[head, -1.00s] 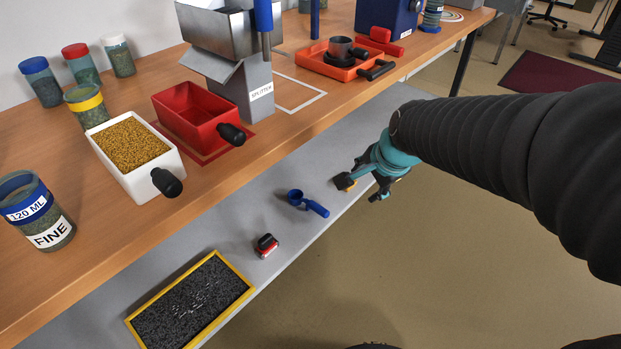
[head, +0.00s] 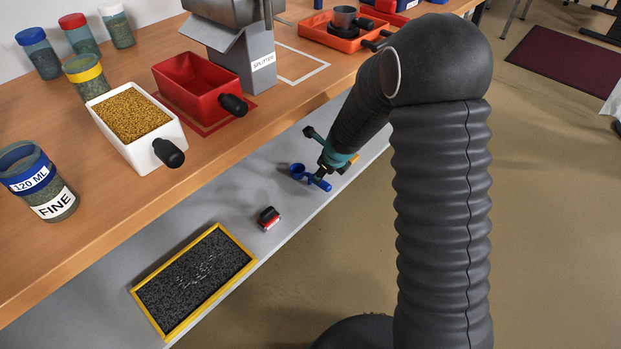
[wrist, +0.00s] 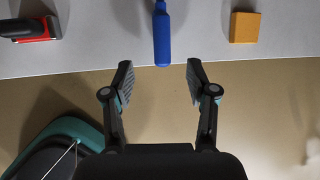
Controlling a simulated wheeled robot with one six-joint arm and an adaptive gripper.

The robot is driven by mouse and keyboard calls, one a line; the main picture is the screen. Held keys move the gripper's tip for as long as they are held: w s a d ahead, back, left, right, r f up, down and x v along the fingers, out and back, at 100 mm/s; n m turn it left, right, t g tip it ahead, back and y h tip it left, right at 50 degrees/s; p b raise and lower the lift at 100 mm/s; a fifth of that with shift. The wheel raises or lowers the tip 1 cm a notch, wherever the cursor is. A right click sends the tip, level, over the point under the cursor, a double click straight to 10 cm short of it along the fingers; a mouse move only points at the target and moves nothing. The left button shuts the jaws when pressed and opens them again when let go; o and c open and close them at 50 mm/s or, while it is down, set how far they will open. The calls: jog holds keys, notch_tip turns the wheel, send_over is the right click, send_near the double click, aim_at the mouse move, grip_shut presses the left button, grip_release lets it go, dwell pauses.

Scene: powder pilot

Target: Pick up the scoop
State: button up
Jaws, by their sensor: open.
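The blue scoop (head: 299,172) lies on the grey lower shelf, with its handle reaching toward the shelf's front edge. In the wrist view the scoop's blue handle (wrist: 162,38) shows at the top middle, and its cup is out of view. My gripper (wrist: 157,72) is open and empty. In the wrist view its two fingertips stand apart, one to each side of the line of the handle, a little short of the handle's end. In the head view my gripper (head: 324,172) is by the scoop and hides part of it.
A red and black item (head: 268,217) and a yellow-framed tray of dark granules (head: 252,262) lie on the shelf left of the scoop. An orange block (wrist: 244,27) lies to its right. The wooden bench (head: 100,232) with red and white boxes overhangs the shelf.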

aim_at(310, 179)
jog(key=x, duration=0.6)
jog(key=shift+b, duration=0.3)
jog(key=shift+w+b+x, duration=0.1)
jog(key=shift+b+x, duration=0.3)
jog(key=shift+x, duration=1.15)
jog(key=shift+w+b+x, duration=0.15)
jog(key=shift+b+x, duration=0.25)
jog(key=shift+x, duration=1.15)
jog(key=shift+r, duration=0.15)
grip_shut()
